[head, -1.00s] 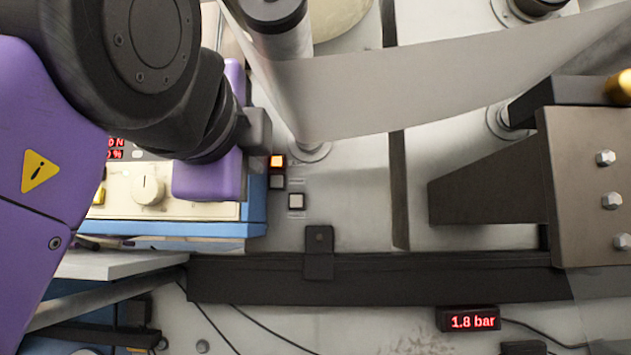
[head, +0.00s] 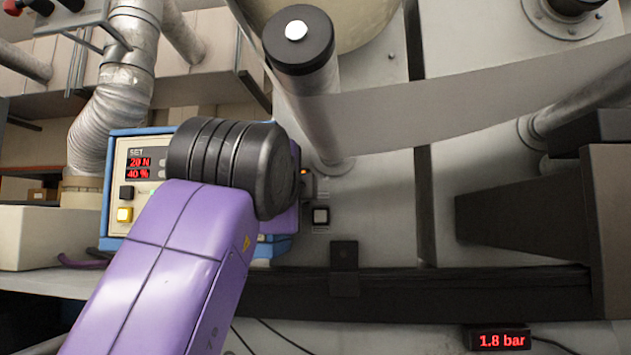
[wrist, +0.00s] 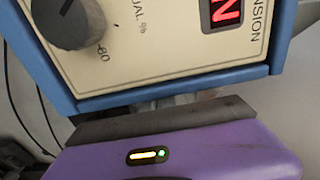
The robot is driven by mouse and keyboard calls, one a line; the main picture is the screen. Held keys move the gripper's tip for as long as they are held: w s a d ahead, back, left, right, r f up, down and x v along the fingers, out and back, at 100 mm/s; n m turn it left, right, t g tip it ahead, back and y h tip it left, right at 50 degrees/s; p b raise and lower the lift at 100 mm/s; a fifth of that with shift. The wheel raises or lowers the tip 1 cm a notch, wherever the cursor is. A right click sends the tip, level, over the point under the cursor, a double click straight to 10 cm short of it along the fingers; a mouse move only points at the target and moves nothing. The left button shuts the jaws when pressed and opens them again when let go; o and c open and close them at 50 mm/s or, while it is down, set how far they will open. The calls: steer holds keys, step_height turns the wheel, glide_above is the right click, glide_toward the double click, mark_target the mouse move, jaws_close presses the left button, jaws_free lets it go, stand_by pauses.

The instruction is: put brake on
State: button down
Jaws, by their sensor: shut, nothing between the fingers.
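The tension control box (head: 118,180) is cream with a blue frame. In the head view its red display reads 20 N and 40 %, with a black button (head: 126,192) and a lit amber button (head: 124,214) below. The wrist view shows part of the box (wrist: 150,60), with a dark knob (wrist: 68,20) and a red digit. My gripper (wrist: 165,122) is shut and empty, close below the box's lower edge; its fingertips are not clearly visible. On the machine wall, a lit orange button (head: 304,171) is mostly covered by my arm.
A roller (head: 300,60) with a pale web (head: 450,105) stands right of my arm. A dark rail (head: 450,295) runs below, with a 1.8 bar display (head: 500,340). A brown block (head: 610,220) is at the right. A silver duct (head: 110,110) is upper left.

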steer(key=shift+w, duration=0.7)
steer(key=shift+w+d+r+p, duration=0.15)
steer(key=shift+w+r+p, duration=0.15)
steer(key=shift+w+p, duration=0.5)
steer(key=shift+s+r, duration=0.1)
steer(key=shift+s, duration=0.15)
